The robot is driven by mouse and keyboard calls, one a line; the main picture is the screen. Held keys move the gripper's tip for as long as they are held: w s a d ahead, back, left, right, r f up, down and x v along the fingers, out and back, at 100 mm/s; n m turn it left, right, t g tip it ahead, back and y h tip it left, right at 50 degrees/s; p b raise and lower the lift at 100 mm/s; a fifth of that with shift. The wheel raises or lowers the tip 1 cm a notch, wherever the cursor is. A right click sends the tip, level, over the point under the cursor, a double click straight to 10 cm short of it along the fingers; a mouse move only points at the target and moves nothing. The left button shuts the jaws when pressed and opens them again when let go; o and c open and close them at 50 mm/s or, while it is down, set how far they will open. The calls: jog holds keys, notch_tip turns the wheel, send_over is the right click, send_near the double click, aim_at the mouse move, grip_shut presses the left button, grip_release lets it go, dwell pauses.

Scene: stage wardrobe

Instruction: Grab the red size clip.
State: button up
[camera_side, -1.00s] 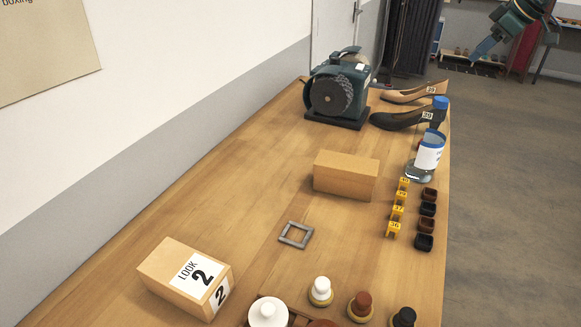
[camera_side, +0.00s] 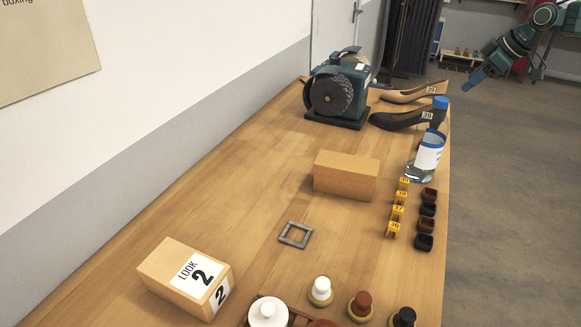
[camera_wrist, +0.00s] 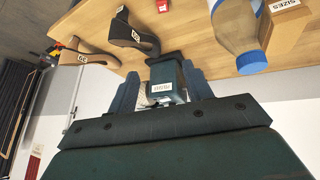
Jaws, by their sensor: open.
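My gripper (camera_side: 473,79) is in the air off the right side of the table's far end, beyond the shoes. In the wrist view its two fingers (camera_wrist: 160,70) are spread apart, with nothing held between them. A small red piece with a white label (camera_wrist: 162,6) lies on the table at the top edge of the wrist view, well away from the fingers. It looks like a red size clip, but it is partly cut off. I cannot clearly pick it out in the side view. Several yellow numbered clips (camera_side: 396,211) stand in a row near the table's right edge.
A grinder-like machine (camera_side: 339,90), a tan shoe (camera_side: 408,94) and a black shoe (camera_side: 402,119) stand at the far end. A blue-capped bottle (camera_side: 430,152), a cardboard box (camera_side: 346,175), a grey frame (camera_side: 295,235) and dark small cups (camera_side: 427,210) stand closer. The table's left middle is clear.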

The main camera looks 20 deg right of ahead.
notch_tip(320, 180, down, 11)
jog(key=shift+w, duration=0.1)
jog(key=shift+x, duration=4.2)
jog(key=shift+a+x, duration=0.1)
jog(key=shift+x, duration=1.2)
jog(key=shift+a+x, duration=0.15)
jog(key=shift+x, duration=1.15)
jog(key=c, duration=1.1)
